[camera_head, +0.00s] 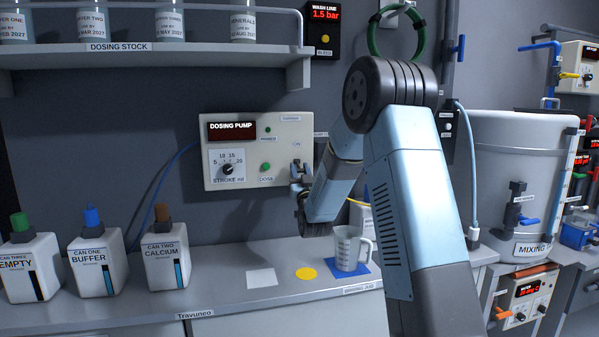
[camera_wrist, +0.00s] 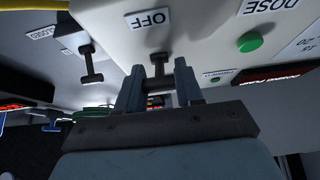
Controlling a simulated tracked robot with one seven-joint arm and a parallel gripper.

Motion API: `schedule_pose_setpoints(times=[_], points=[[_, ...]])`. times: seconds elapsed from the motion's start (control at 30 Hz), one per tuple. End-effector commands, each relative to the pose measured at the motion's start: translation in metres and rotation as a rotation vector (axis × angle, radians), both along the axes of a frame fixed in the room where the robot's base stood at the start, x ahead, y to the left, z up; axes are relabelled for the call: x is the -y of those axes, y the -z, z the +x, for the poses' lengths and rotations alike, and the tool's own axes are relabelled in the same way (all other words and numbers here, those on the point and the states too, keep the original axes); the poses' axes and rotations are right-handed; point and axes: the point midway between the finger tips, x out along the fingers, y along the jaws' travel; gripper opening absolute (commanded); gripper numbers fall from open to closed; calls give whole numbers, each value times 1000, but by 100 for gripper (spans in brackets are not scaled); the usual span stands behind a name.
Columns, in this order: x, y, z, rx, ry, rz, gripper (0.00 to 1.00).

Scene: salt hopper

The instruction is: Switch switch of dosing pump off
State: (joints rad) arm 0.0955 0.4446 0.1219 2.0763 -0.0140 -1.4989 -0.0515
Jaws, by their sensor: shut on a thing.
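The dosing pump (camera_head: 212,160) is a cream wall box with a black name display, a stroke dial and a green DOSE button (camera_head: 265,167). Its switch is a dark T-shaped lever (camera_wrist: 158,61) at the panel's lower right, under an ON label (camera_head: 297,144). In the wrist view an OFF label (camera_wrist: 148,19) lies just beyond the lever. My gripper (camera_wrist: 160,88) is at the panel, its two blue-grey fingers closed around the lever's crossbar. In the head view my gripper (camera_head: 301,173) partly hides the switch, so its exact tilt is hard to tell.
A second dark T-handle (camera_wrist: 90,65) stands beside the pump in the wrist view. Below my arm, a measuring jug (camera_head: 347,250) stands on a blue mat on the counter (camera_head: 220,300). Several canisters stand left. A shelf (camera_head: 150,55) runs above; a mixing tank (camera_head: 510,170) is right.

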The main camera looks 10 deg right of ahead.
Motion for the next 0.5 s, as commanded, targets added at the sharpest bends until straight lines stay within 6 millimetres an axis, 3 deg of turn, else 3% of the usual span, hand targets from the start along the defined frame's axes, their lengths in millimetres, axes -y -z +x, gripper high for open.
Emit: schedule_pose_setpoints(times=[0.27, 0.3, 0.5], points=[[0, 1, 0, 1, 0, 0, 6], [0, 1, 0, 1, 0, 0, 38], [0, 1, 0, 1, 0, 0, 57]])
